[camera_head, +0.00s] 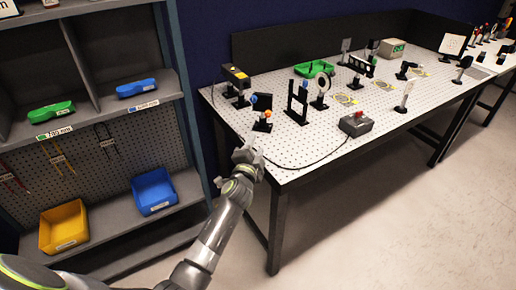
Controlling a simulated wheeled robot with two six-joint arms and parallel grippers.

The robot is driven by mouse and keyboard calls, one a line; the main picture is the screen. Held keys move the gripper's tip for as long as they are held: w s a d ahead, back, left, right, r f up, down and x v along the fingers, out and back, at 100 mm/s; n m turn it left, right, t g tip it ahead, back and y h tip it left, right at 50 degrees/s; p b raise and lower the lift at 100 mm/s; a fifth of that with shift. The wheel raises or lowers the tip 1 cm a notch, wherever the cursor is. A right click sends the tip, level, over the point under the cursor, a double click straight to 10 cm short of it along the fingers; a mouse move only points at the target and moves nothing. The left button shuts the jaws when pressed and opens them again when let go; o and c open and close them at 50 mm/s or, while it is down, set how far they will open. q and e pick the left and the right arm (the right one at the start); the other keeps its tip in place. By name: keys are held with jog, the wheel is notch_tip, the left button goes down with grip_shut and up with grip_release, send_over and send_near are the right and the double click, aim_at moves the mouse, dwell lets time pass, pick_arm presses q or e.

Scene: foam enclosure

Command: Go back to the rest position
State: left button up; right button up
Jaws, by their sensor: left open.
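My left arm comes in from the lower left and reaches up toward the near left corner of the optical table. My left gripper (248,155) is at its end, over or beside the table's left edge, and nothing shows between its fingers. It is small in the view and looks open. An optic mount with an orange knob (264,121) stands on the table just beyond it; I cannot tell the exact gap. My right gripper is not in view.
The perforated white table (310,158) carries several mounts, a green tray (316,68) and a grey box with a red button (356,124). A shelf on the left holds a yellow bin (63,228), a blue bin (153,191) and tools. Floor at the right is clear.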

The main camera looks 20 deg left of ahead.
pick_arm(q)
jog(key=s+a+f+n+g, duration=0.25)
jog(key=s+f, duration=0.45)
jog(key=f, duration=0.4)
jog(key=s+a+f+n+g, duration=0.1)
jog(key=s+f+g, duration=0.2)
jog(key=s+f, duration=0.65)
jog(key=s+a+f+n+g, duration=0.2)
jog(key=s+f+g, duration=0.15)
jog(key=f, duration=1.05)
jog(key=s+f+n+g, duration=0.2)
jog(key=s+f, duration=0.3)
jog(key=s, duration=0.8)
jog(key=s+a+f+n+g, duration=0.1)
jog(key=s+f+n+g, duration=0.2)
jog(key=s, duration=1.1)
jog(key=s+f+n+g, duration=0.2)
jog(key=s+f, duration=0.6)
jog(key=s, duration=0.5)
jog(key=shift+s+a+f+g+h, duration=0.15)
jog(key=shift+a+f+g+h, duration=0.1)
jog(key=shift+g+h, duration=0.15)
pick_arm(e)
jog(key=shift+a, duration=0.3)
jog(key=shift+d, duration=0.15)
